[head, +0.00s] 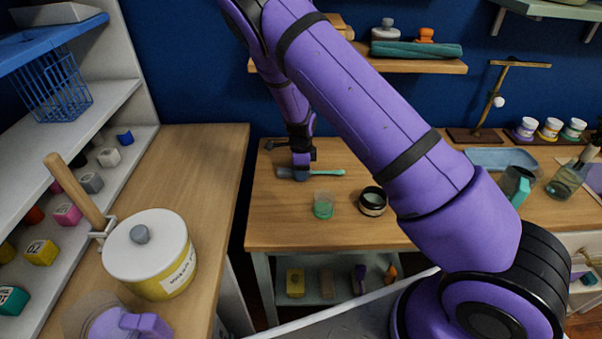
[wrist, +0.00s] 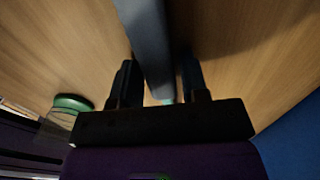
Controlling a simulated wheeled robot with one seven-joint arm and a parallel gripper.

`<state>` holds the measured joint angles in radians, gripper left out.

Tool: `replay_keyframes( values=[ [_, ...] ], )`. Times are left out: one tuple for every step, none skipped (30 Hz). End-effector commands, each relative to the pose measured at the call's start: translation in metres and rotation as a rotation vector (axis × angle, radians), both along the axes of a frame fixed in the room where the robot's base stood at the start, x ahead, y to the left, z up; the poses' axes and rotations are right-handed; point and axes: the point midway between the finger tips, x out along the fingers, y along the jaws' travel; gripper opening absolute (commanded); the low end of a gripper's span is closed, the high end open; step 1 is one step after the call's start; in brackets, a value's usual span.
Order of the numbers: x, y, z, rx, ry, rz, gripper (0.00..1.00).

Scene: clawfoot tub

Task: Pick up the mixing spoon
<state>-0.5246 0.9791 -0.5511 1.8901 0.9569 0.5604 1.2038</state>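The mixing spoon lies on the wooden table at the back; its teal handle (head: 329,172) points right and its grey-blue part lies under my gripper (head: 301,172). In the wrist view the grey-blue part of the spoon (wrist: 148,35) runs between the two dark fingers of my gripper (wrist: 158,64), with a bit of teal near the palm. The fingers are apart, one on each side of the spoon, with narrow gaps showing. My gripper is low over the table; I cannot tell whether the fingertips touch it.
A small clear cup with green (head: 323,205) and a dark round jar (head: 372,201) stand in front of the spoon. A blue tray (head: 502,159) lies farther right. A yellow pot with a white lid (head: 150,253) stands on the left counter. A shelf (head: 430,66) hangs above the table.

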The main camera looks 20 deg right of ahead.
Motion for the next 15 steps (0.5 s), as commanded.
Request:
replay_keyframes(
  values=[
    [-0.0001,0.0000,0.0001,0.000,0.000,0.000,0.30],
    [-0.0001,0.0000,0.0001,0.000,0.000,0.000,0.23],
    [-0.0001,0.0000,0.0001,0.000,0.000,0.000,0.14],
    [-0.0001,0.0000,0.0001,0.000,0.000,0.000,0.07],
    [-0.0001,0.0000,0.0001,0.000,0.000,0.000,0.06],
    [0.0000,0.0000,0.0002,0.000,0.000,0.000,0.06],
    [0.0000,0.0000,0.0002,0.000,0.000,0.000,0.06],
    [-0.0001,0.0000,0.0002,0.000,0.000,0.000,0.06],
    [-0.0001,0.0000,0.0002,0.000,0.000,0.000,0.06],
    [-0.0001,0.0000,0.0003,0.000,0.000,0.000,0.06],
    [-0.0001,0.0000,0.0003,0.000,0.000,0.000,0.06],
    [-0.0001,0.0000,0.0005,0.000,0.000,0.000,0.06],
    [0.0000,0.0000,0.0009,0.000,0.000,0.000,0.06],
    [0.0000,0.0000,0.0015,0.000,0.000,0.000,0.06],
    [0.0000,0.0001,0.0027,0.000,0.000,0.001,0.06]
  ],
)
